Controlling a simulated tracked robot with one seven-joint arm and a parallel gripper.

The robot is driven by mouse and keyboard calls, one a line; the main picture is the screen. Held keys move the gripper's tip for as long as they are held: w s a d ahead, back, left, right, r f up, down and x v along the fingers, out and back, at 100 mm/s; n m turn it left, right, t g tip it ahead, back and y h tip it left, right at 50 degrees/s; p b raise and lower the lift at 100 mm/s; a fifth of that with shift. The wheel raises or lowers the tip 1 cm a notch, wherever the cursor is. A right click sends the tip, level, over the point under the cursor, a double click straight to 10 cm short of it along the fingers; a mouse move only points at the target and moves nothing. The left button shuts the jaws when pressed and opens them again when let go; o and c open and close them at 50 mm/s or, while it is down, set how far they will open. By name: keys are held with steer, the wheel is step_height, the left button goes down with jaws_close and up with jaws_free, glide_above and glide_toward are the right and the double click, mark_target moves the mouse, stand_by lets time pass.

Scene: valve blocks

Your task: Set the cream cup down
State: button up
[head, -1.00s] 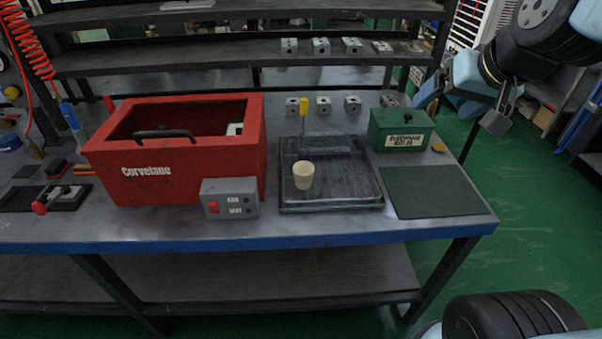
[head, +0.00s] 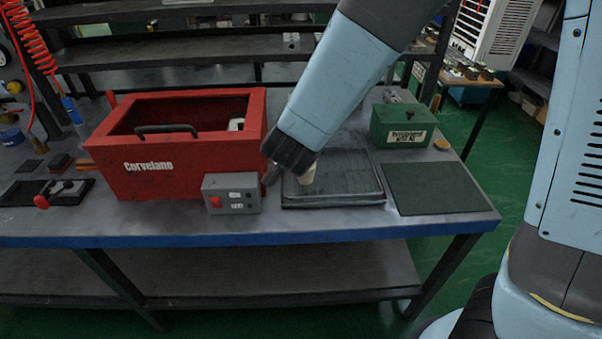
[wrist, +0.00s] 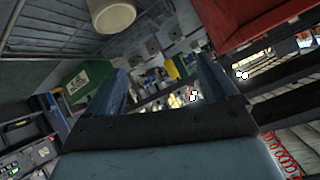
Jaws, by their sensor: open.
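The cream cup (head: 308,175) is at the black tray (head: 345,190) on the bench, partly hidden behind the end of my arm in the head view. In the wrist view the cup (wrist: 112,14) shows at the top edge, outside the space between my fingers. My gripper (wrist: 162,64) is open, with nothing between its two blue-grey fingers. In the head view my gripper (head: 271,176) is low beside the cup, between it and the grey switch box. I cannot tell whether it touches the cup.
The red open box (head: 150,180) and grey switch box (head: 231,193) stand left of the tray. A green box (head: 402,126) stands at the back right. A dark green mat (head: 435,189) lies flat and bare at the right. My arm hides the metal blocks behind the tray.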

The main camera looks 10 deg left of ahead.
steer(key=s+a+f+h, duration=0.1)
steer(key=s+f+h, duration=0.1)
steer(key=s+f, duration=0.25)
steer(key=t+h, duration=0.2)
steer(key=h, duration=0.1)
glide_toward(302, 173)
steer(key=x, duration=0.6)
steer(key=shift+w+d+f, duration=0.15)
steer(key=shift+f, duration=0.3)
steer(key=shift+r+x, duration=0.1)
steer(key=shift+x, duration=1.45)
steer(key=shift+r+x, duration=0.15)
steer(key=shift+x, duration=1.4)
steer(key=shift+w, duration=0.1)
steer(key=c, duration=1.2)
steer(key=shift+o, duration=0.2)
steer(key=shift+r, duration=0.15)
